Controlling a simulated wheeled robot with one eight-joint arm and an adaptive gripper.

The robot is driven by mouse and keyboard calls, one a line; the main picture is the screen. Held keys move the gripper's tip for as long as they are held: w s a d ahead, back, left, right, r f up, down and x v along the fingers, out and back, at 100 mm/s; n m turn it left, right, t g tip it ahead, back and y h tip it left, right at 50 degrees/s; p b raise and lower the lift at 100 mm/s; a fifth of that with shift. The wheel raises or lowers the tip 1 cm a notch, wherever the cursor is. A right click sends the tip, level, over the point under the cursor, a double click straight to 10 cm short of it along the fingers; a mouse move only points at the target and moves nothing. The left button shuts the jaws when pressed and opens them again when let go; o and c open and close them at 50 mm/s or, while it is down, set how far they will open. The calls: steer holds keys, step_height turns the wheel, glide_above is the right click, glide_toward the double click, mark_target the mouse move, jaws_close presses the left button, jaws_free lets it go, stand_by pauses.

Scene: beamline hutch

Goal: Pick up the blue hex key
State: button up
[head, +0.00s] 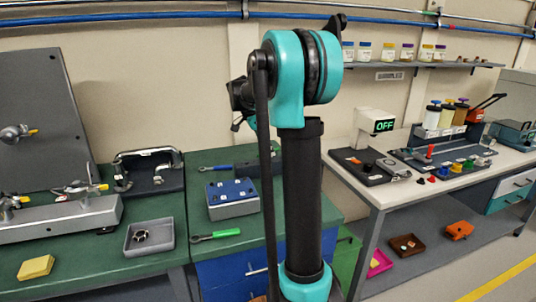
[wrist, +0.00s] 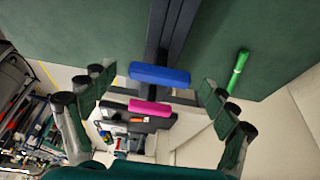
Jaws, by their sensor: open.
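A blue bar (wrist: 160,75), which looks like the handle of the blue hex key, lies crosswise between my fingers in the wrist view. A pink bar (wrist: 150,106) is parallel to it, just below. I cannot make out the key's shaft. My gripper (wrist: 157,89) is open, with fingers apart on both sides of the blue bar and not visibly touching it. In the head view my gripper (head: 241,97) is partly hidden behind my arm. I cannot find the same blue bar for certain in the head view.
A green-handled tool (head: 216,235) lies on the green bench, also seen at right in the wrist view (wrist: 238,70). A blue-handled tool (head: 218,168), a blue-topped block (head: 231,206) and a grey tray (head: 149,254) stand nearby. My arm hides part of the bench.

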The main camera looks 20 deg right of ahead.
steer(key=shift+x, duration=0.9)
steer(key=c, duration=1.3)
steer(key=shift+r, duration=0.1)
step_height(320, 180, up, 20)
steer(key=shift+f, duration=0.1)
